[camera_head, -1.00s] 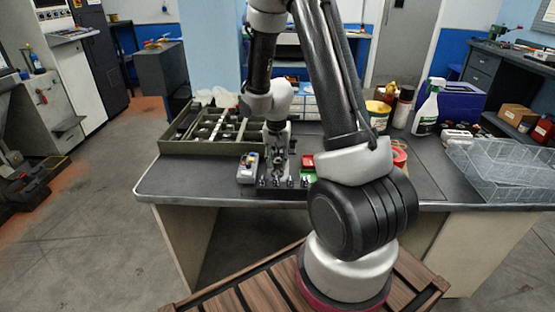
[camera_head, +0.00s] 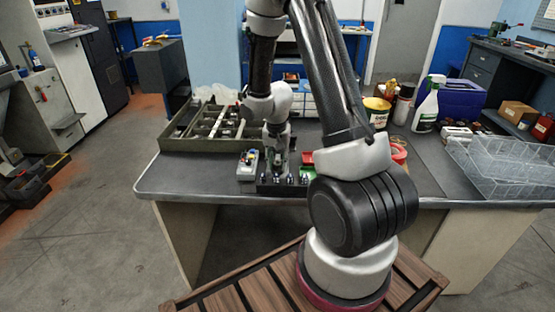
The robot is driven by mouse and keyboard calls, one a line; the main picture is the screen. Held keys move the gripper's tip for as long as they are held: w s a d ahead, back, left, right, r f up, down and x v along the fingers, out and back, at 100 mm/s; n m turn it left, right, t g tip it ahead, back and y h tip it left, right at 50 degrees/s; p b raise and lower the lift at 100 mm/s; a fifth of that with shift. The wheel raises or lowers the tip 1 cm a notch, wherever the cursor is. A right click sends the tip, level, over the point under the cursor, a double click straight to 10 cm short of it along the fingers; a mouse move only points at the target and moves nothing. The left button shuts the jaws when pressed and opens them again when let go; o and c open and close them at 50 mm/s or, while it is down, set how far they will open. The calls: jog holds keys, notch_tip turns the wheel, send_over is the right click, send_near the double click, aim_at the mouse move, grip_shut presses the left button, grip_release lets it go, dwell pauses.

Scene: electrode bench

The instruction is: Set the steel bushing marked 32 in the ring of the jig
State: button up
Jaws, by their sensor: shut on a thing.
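My gripper (camera_head: 279,160) points down over the front edge of the bench, left of my big arm joint. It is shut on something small. The held thing is too small and too hidden by the fingers to make out, and no mark 32 can be read. Right below the gripper is a dark block with several small upright pieces (camera_head: 283,187), at the bench's front edge. A ring of the jig cannot be picked out, and I cannot tell whether the held thing touches the block.
A grey box with coloured knobs (camera_head: 247,166) stands just left of the gripper. A green compartment tray (camera_head: 176,145) lies behind. Red and green bins (camera_head: 305,160) sit right of the gripper. A spray bottle (camera_head: 428,106) and a clear basket (camera_head: 500,168) stand further right. The bench's left front is bare.

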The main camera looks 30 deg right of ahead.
jog(key=shift+f, duration=0.45)
jog(key=o, duration=1.1)
jog(key=shift+o, duration=0.2)
notch_tip(320, 180, up, 12)
jog(key=s+a, duration=0.1)
notch_tip(320, 180, up, 5)
jog(key=shift+f, duration=0.1)
